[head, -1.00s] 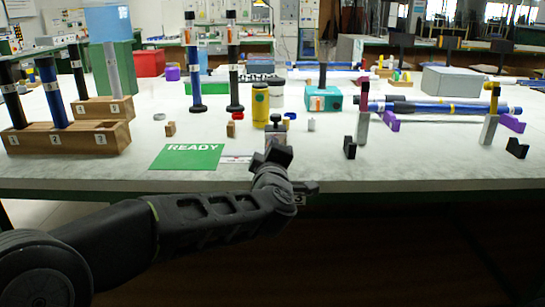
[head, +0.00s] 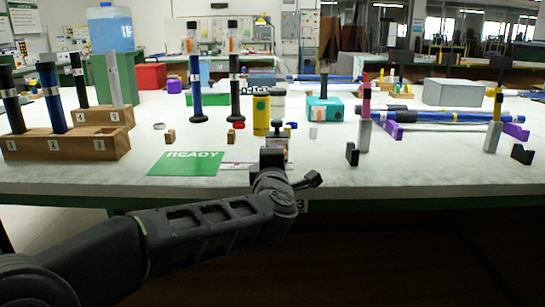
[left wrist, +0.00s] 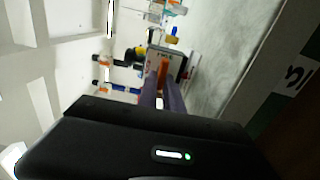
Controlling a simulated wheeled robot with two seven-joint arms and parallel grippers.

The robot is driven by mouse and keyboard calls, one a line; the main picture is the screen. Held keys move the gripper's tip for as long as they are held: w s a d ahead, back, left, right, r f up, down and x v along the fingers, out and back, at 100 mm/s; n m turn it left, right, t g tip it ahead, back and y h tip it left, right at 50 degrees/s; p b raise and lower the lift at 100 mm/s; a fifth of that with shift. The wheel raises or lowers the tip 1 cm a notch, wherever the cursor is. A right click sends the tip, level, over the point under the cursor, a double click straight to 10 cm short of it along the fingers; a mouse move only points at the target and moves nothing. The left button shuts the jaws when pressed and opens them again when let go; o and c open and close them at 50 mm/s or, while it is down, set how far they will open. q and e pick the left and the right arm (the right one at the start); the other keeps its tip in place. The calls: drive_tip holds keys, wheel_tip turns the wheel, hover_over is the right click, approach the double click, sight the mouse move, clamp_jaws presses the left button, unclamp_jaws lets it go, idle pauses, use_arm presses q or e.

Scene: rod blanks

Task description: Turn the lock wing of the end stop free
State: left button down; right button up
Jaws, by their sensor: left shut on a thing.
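The end stop (head: 284,142) stands near the table's front edge, right of the green READY card, and is partly hidden behind my left gripper (head: 272,158). In the left wrist view it is a grey block (left wrist: 181,66) with an orange lock wing (left wrist: 163,72) on its near side. My left gripper (left wrist: 161,90) reaches it from the front, its two dark fingers closed around the wing. The wing itself is hidden in the head view. My right gripper is in neither view.
The green READY card (head: 187,163) lies left of the end stop. A yellow canister (head: 261,115) stands close behind it. Wooden rod racks (head: 66,144) are at the left. Blue rods (head: 445,117) lie on purple supports at the right. The front table strip is mostly bare.

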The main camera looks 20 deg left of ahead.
use_arm(q)
drive_tip(key=c, duration=1.5)
unclamp_jaws()
drive_tip(key=p+v, duration=0.1)
drive_tip(key=v, duration=0.7)
drive_tip(key=shift+f, duration=0.1)
